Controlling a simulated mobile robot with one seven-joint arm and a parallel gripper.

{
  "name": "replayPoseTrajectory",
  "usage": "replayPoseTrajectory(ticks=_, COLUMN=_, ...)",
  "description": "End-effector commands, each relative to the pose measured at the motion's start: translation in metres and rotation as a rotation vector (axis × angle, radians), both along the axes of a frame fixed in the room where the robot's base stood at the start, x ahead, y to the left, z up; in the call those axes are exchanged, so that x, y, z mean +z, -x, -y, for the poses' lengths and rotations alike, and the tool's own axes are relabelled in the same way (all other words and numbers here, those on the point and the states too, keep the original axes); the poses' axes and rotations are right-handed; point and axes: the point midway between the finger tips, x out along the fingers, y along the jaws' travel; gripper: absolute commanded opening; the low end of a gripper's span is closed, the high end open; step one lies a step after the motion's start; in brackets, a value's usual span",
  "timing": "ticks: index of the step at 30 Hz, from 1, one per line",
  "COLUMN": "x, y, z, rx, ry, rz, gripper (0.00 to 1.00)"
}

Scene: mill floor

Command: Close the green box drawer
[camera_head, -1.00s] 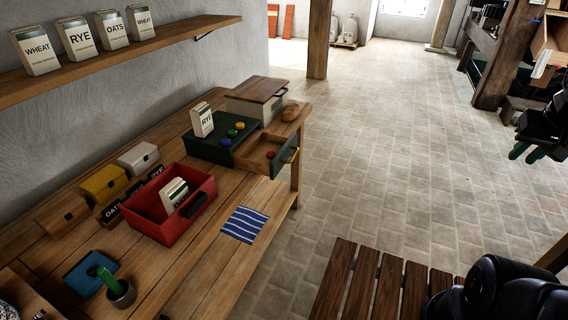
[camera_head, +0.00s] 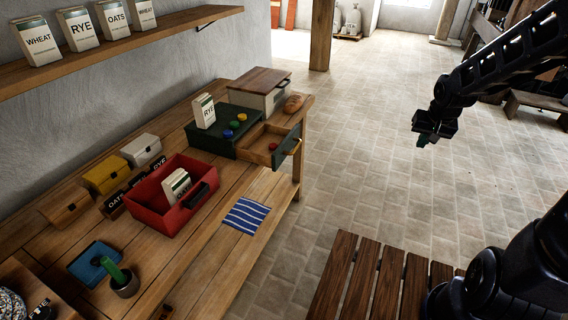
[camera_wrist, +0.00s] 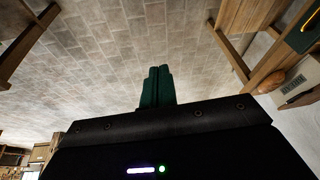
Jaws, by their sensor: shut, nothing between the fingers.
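The green box (camera_head: 222,143) stands at the far end of the wooden workbench. Its drawer (camera_head: 265,142) is pulled out toward the right, with a wooden inside and a green front (camera_head: 288,146) with a brass-coloured handle. A small red object (camera_head: 272,146) lies in the drawer. A RYE packet (camera_head: 205,111) and blue, green and yellow round pieces stand on the box top. My gripper (camera_head: 424,139) is above the floor, well to the right of the drawer. In the wrist view its green fingers (camera_wrist: 157,88) are together and empty. The drawer front shows at the upper right there (camera_wrist: 304,32).
A bread loaf (camera_head: 293,103) and a wood-lidded box (camera_head: 259,90) sit behind the drawer. A red crate (camera_head: 158,222) and striped cloth (camera_head: 246,216) lie nearer. A slatted bench (camera_head: 370,283) stands at the front. The floor between gripper and workbench is clear.

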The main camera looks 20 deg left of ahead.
Motion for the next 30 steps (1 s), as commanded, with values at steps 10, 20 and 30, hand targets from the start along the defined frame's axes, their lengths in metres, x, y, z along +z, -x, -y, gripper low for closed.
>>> replayPoseTrajectory(ticks=10, x=-0.064, y=-0.004, z=-0.090, rx=0.055, ry=-0.148, rz=-0.071, gripper=0.00)
replayPoseTrajectory(ticks=20, x=-0.106, y=0.017, z=-0.179, rx=0.075, ry=-0.343, rz=-0.162, gripper=0.00)
replayPoseTrajectory(ticks=30, x=-0.120, y=0.053, z=-0.265, rx=0.051, ry=-0.584, rz=-0.286, gripper=0.00)
